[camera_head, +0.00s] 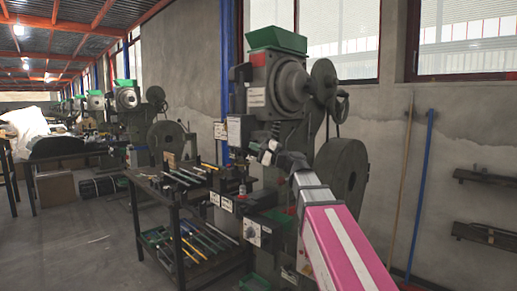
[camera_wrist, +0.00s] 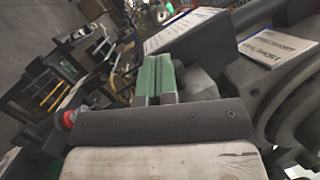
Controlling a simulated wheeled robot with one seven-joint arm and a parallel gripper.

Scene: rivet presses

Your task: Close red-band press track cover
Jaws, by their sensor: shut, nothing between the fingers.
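The press with a red band (camera_head: 259,59) stands in the middle of the head view, with a green hopper (camera_head: 277,40) on top and a large wheel at its right. My arm reaches in from the lower right, and my gripper (camera_head: 266,152) is at the press's front, below its round head. In the wrist view my gripper (camera_wrist: 158,78) shows as two green fingers side by side, shut and empty, in front of a dark plate with screws. I cannot pick out the track cover for certain; part of the press's front is hidden behind my wrist.
White-labelled press parts (camera_wrist: 282,48) lie close at the right of the wrist view. A dark work table (camera_head: 150,185) with tools stands left of the press. A red knob (camera_wrist: 69,118) shows at the wrist view's left. The floor at left is open.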

